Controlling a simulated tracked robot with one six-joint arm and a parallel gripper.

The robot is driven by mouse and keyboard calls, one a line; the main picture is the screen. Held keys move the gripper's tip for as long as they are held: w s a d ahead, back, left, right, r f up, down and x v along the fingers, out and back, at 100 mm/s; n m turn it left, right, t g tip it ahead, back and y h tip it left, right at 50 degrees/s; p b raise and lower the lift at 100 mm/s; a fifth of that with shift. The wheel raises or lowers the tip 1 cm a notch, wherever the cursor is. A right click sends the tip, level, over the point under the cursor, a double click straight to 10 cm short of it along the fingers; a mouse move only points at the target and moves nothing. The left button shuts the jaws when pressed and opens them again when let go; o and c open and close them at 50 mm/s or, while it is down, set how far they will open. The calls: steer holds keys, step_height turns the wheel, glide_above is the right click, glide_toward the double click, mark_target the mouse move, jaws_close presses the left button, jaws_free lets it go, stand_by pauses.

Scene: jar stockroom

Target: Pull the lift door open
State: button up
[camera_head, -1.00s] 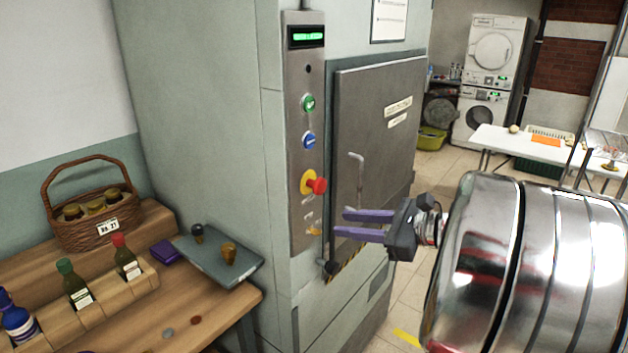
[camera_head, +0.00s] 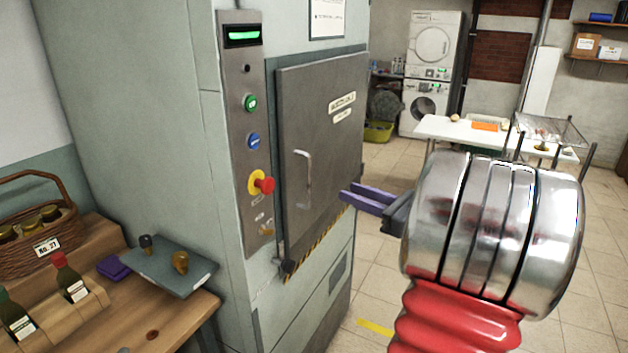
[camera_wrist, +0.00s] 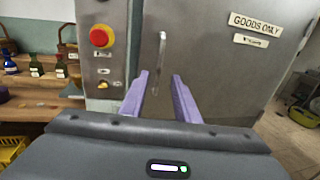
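The lift door (camera_head: 325,125) is a grey metal panel in the lift's pale green housing, and it looks shut. Its pale bar handle (camera_head: 303,174) stands upright on the door's left part. The door also shows in the wrist view (camera_wrist: 215,75) with a "GOODS ONLY" label, and the handle (camera_wrist: 161,55) appears beyond my fingertips, roughly between them. My gripper (camera_head: 345,194) has purple fingers and is to the right of the handle in the head view, apart from it. In the wrist view the two fingers (camera_wrist: 159,78) are spread with nothing between them.
A control panel (camera_head: 246,130) with a red knob (camera_head: 264,185) on yellow stands left of the door. A wooden bench (camera_head: 150,305) with bottles and a basket is at the lower left. A white table (camera_head: 450,130) stands behind. Tiled floor is open at the right.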

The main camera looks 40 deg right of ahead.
steer(key=w+a, duration=0.1)
steer(key=w, duration=1.1)
steer(key=shift+w+a, duration=0.35)
steer(key=shift+a, duration=0.05)
steer(key=shift+c, duration=0.5)
jaws_close()
